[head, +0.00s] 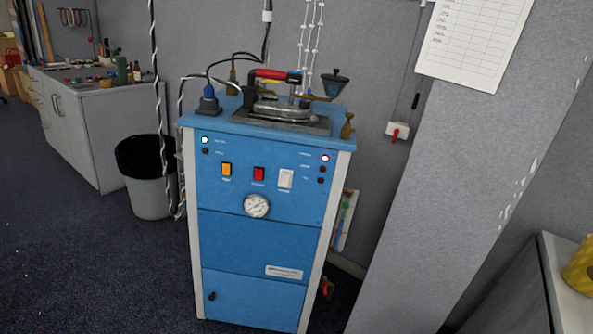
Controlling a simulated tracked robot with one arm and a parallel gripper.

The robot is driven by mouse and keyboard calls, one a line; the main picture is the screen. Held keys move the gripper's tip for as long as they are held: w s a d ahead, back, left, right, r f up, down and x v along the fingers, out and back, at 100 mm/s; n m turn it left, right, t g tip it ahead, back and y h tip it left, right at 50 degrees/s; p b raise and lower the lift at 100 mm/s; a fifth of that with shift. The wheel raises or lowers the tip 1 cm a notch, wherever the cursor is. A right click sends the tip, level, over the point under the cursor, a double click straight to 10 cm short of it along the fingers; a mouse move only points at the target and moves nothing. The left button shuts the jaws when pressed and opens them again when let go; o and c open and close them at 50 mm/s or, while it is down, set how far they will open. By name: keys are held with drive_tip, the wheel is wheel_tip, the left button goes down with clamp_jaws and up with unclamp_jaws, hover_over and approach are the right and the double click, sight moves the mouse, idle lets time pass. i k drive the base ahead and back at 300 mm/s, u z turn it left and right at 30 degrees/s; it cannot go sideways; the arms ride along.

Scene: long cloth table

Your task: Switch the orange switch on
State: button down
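The orange switch (227,169) is on the upper front panel of a blue cabinet (250,245), at the left of a row of switches. A red switch (259,174) and a white switch (286,179) sit to its right. The orange switch is too small here to tell its position. A round gauge (257,206) is below the row. Small lights are at both sides of the panel; a greenish one (205,140) at upper left and a pinkish one (325,158) at upper right look lit. My gripper is not in view.
An iron (280,105) with a red handle rests on the cabinet top among cables. A bin (148,175) stands left of the cabinet, and a grey wall or pillar (450,200) is at right. The dark floor (90,260) at front left is clear.

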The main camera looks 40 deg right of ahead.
sight(226, 167)
drive_tip(key=z, duration=0.55)
drive_tip(key=i, duration=1.15)
drive_tip(key=z, duration=0.5)
